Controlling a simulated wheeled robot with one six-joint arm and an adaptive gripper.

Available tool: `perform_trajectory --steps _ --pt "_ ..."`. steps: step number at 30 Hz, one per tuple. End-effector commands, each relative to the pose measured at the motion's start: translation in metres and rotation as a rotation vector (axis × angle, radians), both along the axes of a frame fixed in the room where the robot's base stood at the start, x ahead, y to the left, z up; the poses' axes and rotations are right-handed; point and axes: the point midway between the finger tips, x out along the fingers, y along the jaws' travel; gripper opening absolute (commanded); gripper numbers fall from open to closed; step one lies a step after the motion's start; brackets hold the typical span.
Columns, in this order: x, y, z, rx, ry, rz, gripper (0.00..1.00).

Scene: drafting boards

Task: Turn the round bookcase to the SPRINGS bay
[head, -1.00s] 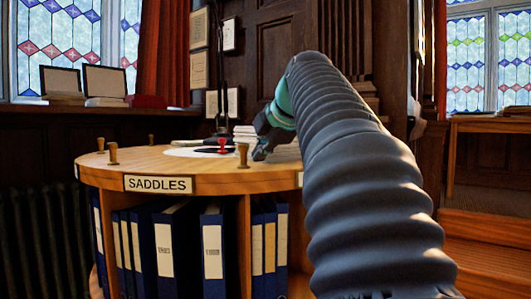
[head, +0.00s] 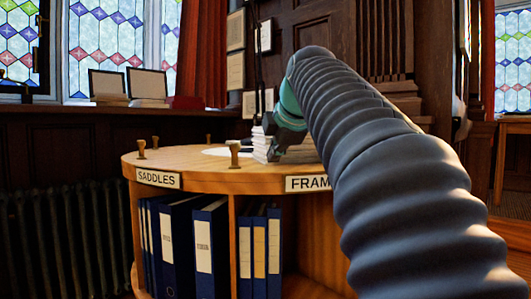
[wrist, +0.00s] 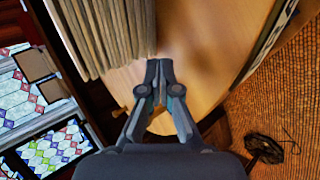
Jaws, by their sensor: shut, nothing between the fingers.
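A label starting FRAM (head: 307,184) is partly behind my arm. No SPRINGS label shows. My gripper (head: 277,153) is over the far part of the top, beside a stack of papers (head: 263,146). In the wrist view its fingers (wrist: 158,78) are shut and empty, above the wooden top (wrist: 205,45), close to the stack (wrist: 105,35). Contact with either cannot be told.
Blue binders (head: 205,245) fill the bay below SADDLES. A radiator (head: 55,240) and a window ledge (head: 60,110) with framed cards are at the left. A wooden bench (head: 510,130) is at the far right. My arm hides the bookcase's right side.

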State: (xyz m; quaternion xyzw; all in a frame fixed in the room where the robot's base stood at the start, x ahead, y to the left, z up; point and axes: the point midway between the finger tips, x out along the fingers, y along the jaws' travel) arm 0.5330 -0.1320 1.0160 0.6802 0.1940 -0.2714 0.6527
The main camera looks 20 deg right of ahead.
Motion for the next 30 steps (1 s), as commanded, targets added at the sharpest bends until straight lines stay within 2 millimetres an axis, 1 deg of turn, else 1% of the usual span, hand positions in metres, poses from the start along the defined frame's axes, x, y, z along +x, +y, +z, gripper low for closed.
perform_trajectory --steps 1,9,15,26,30 --pt "0.002 0.006 0.001 -0.001 0.001 -0.001 0.00" --pt "0.013 0.033 0.001 -0.001 0.001 -0.031 0.00" --pt "0.018 0.048 0.001 -0.002 0.000 -0.052 0.00" --pt "0.019 0.049 0.000 -0.001 -0.001 -0.058 0.00" --pt "0.023 0.056 0.001 0.000 0.001 -0.063 0.00"
